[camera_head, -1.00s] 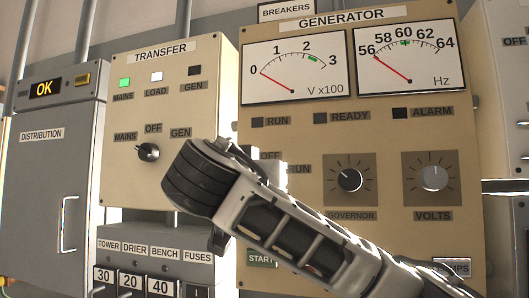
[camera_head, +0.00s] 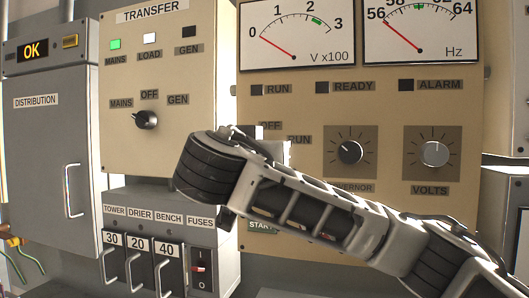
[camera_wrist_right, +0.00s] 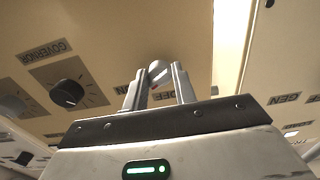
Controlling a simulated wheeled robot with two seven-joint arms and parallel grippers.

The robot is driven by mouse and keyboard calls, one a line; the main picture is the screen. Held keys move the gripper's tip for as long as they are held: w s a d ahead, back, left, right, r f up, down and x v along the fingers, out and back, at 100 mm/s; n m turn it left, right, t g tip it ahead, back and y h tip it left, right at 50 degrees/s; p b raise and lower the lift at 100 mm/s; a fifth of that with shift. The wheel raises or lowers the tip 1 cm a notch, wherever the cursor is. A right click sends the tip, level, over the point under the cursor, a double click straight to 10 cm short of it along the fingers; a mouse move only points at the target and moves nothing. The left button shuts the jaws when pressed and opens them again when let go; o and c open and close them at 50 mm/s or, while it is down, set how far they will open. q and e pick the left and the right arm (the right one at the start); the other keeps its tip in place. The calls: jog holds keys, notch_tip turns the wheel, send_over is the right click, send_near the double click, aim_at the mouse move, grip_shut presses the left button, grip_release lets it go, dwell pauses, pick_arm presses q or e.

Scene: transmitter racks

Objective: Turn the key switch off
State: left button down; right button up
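The key switch (camera_wrist_right: 158,71) shows in the right wrist view as a small silvery piece on the beige generator panel (camera_head: 300,185), beside an OFF label. In the head view my right arm and gripper hide the switch; its OFF and RUN labels show just above and right of the gripper. My right gripper (camera_head: 272,152) is in front of the panel. In the right wrist view its two fingers (camera_wrist_right: 158,86) are apart, with the switch appearing between their tips. Contact cannot be made out. My left gripper is not in view.
The governor knob (camera_head: 350,152) and volts knob (camera_head: 435,153) are right of the gripper. The transfer selector (camera_head: 146,119) is to the left on its own box. Below it, a fuse box (camera_head: 202,235) has several handles and a red switch.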

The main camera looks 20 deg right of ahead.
pick_arm(q)
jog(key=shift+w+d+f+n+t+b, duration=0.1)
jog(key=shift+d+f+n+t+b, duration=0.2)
jog(key=shift+b, duration=0.75)
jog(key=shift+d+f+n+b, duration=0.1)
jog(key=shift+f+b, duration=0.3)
jog(key=shift+b, duration=0.65)
pick_arm(e)
jog(key=shift+s+d+r+n, duration=0.1)
jog(key=shift+r+n, duration=0.05)
jog(key=shift+n, duration=5.65)
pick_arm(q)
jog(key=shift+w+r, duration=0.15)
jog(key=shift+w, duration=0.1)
pick_arm(e)
jog(key=shift+n, duration=0.3)
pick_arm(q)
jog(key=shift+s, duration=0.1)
pick_arm(e)
jog(key=o, duration=1)
